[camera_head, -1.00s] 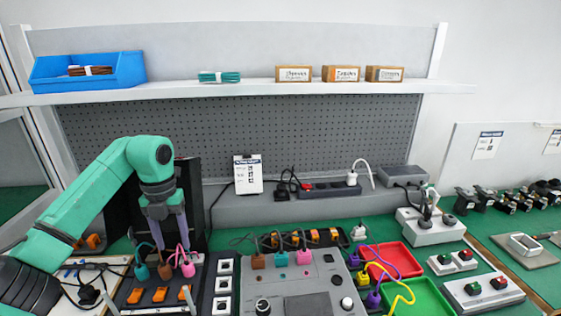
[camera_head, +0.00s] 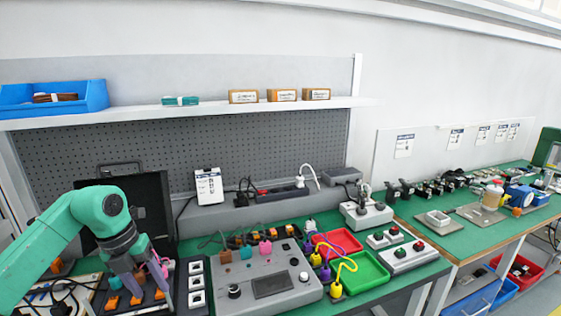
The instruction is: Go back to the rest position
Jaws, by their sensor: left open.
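My left gripper (camera_head: 143,284) is at the lower left of the head view, on a green arm that comes in from the left. Its grey fingers are apart and point down over the dark panel with orange switches (camera_head: 135,299). A pink plug with a pink cable (camera_head: 160,268) shows just right of the fingers. I cannot tell whether the fingers touch it. My right gripper is not in view.
A grey control box (camera_head: 262,283) stands right of the gripper, with a red tray (camera_head: 340,240) and a green tray (camera_head: 366,268) beyond it. An open black case (camera_head: 150,195) stands behind the arm. A second table (camera_head: 450,237) extends right.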

